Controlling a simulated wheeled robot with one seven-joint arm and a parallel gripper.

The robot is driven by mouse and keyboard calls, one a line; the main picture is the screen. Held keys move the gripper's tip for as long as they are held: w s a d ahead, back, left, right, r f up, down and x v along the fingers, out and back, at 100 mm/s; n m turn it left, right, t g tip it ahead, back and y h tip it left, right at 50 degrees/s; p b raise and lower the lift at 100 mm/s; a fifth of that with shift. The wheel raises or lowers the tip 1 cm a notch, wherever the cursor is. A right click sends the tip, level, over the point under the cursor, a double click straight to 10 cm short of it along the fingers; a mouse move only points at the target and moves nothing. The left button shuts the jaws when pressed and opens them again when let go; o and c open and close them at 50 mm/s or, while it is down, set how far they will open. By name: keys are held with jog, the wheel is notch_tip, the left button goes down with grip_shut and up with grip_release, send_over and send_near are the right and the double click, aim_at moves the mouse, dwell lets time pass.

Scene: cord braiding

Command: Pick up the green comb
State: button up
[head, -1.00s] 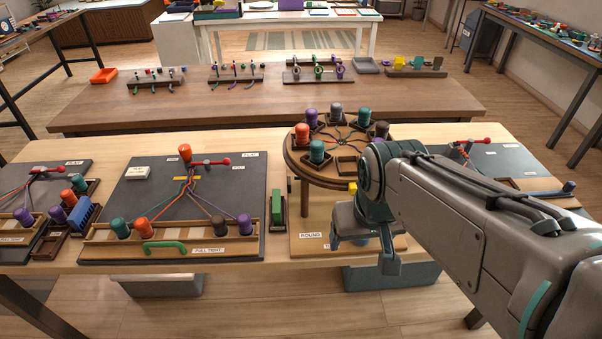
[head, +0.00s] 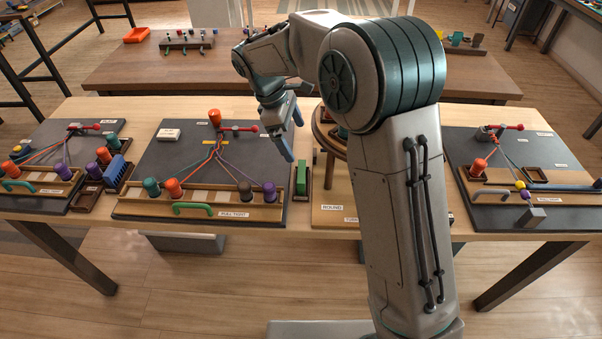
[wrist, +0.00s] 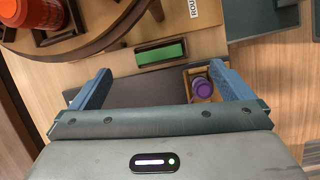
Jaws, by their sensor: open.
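The green comb (head: 303,178) is in a narrow dark holder (head: 299,198) between the middle grey board and the round stand. In the wrist view the green comb (wrist: 163,53) lies in its dark holder, ahead of the jaws and midway between them. My gripper (head: 291,135) is open and empty, and appears above the table near the right edge of the middle board. In the wrist view its two blue fingers (wrist: 160,70) are spread wide, apart from the comb.
The middle board (head: 150,155) carries orange, teal, brown and purple bobbins. A purple bobbin (wrist: 203,88) shows near the right finger. The round stand (wrist: 100,40) with an orange bobbin is at upper left in the wrist view.

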aim_at(300, 171)
jog(key=shift+n+h, duration=0.3)
jog(key=shift+n, duration=0.6)
jog(key=f, duration=0.3)
jog(key=w+f, duration=0.1)
jog(key=f, duration=0.6)
jog(key=shift+w+d+p, duration=0.1)
jog(key=shift+w+p, duration=0.15)
jog(key=shift+p, duration=0.05)
jog(key=shift+s+p+x, duration=0.15)
jog(key=shift+p+x, duration=0.15)
jog(key=shift+x, duration=1)
jog(key=shift+s+p+x, duration=0.1)
jog(key=shift+p+x, duration=0.15)
jog(key=shift+x, duration=1.1)
jog(key=c, duration=0.9)
